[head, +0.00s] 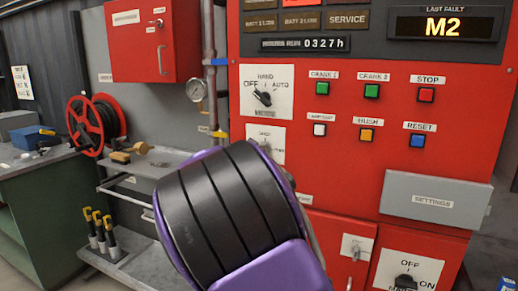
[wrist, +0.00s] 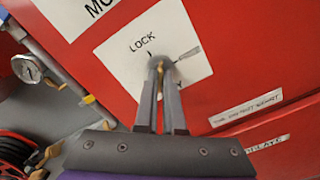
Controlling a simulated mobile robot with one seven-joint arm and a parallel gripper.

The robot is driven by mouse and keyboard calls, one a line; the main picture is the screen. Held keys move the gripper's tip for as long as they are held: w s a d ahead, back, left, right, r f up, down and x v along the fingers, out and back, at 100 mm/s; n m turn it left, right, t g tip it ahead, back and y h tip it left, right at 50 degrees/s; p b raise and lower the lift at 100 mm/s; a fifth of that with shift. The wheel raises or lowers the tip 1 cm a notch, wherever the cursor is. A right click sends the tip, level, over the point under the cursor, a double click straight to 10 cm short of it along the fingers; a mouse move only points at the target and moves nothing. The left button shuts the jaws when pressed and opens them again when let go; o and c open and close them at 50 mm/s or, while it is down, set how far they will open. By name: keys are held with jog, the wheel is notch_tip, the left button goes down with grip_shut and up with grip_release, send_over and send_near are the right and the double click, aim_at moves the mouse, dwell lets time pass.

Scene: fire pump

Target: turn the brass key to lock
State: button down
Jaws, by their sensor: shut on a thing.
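In the wrist view, a white lock plate (wrist: 118,50) is on the red panel, with the word LOCK and a short tick near its upper middle. My gripper (wrist: 160,65) is shut on the brass key (wrist: 160,79) in front of this plate. Only a thin strip of brass shows between the fingers. The fingers hide most of the key and part of a lower label. Another mark lies right of the fingers. I cannot tell the key's exact angle. In the head view, my own arm covers my gripper and the key.
A pipe with a gauge (head: 196,89) and a shelf (head: 165,160) stand to the left. A red hose reel (head: 75,125) is farther left.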

jog(key=shift+n+p, duration=2.85)
jog(key=shift+n, duration=0.85)
jog(key=c, duration=1)
grip_release()
jog(key=v, duration=1.7)
jog(key=shift+s+a, duration=0.1)
jog(key=shift+s, duration=0.1)
